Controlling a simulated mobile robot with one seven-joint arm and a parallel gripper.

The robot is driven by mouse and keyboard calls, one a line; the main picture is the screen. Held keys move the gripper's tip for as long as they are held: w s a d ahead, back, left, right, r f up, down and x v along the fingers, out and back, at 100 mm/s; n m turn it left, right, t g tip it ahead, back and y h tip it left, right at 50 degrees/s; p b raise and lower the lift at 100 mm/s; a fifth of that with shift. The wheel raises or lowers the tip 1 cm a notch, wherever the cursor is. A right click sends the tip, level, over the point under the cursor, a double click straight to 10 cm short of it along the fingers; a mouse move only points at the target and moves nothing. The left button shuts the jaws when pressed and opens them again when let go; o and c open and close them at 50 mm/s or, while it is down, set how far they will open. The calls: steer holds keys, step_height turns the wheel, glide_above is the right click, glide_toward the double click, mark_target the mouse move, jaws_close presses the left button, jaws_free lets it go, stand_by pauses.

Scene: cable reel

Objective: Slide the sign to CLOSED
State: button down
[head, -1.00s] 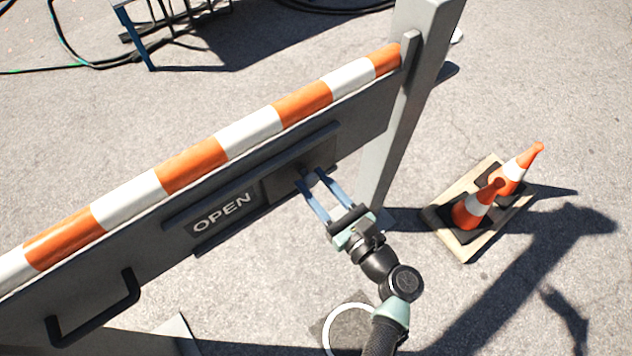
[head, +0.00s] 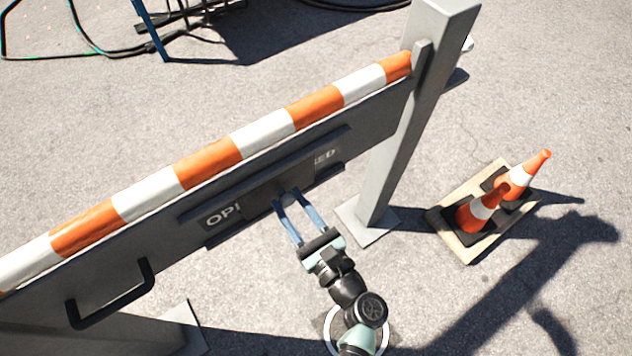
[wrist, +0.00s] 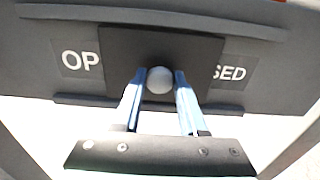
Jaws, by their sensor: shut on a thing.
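The sliding sign cover (head: 262,192) is a dark plate between two rails on the grey barrier board. It stands midway, so "OP" of the OPEN label (head: 222,215) shows on its left and "ED" of the other label (head: 326,156) on its right. In the wrist view the cover (wrist: 125,75) shows "OP" (wrist: 80,62) and "SED" (wrist: 229,73) at its sides. My gripper (head: 286,203) is shut on the cover's round pale knob (wrist: 159,80), with one blue finger on each side.
The barrier has an orange and white top rail (head: 235,143), a black handle (head: 112,295) at lower left and a grey post (head: 400,150) at right. Two traffic cones (head: 480,213) stand on a wooden board to the right. Cables lie at the back left.

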steer(key=s+a, duration=0.3)
steer(key=a, duration=0.2)
steer(key=s+a+p, duration=0.1)
steer(key=s+a, duration=0.1)
steer(key=a, duration=0.1)
steer(key=shift+s, duration=0.3)
steer(key=shift+c, duration=2.4)
jaws_free()
steer(key=shift+d, duration=0.1)
steer(key=shift+s+d, duration=0.1)
steer(key=shift+s, duration=0.05)
steer(key=v, duration=1.2)
steer(key=shift+s, duration=0.3)
steer(key=shift+d, duration=0.1)
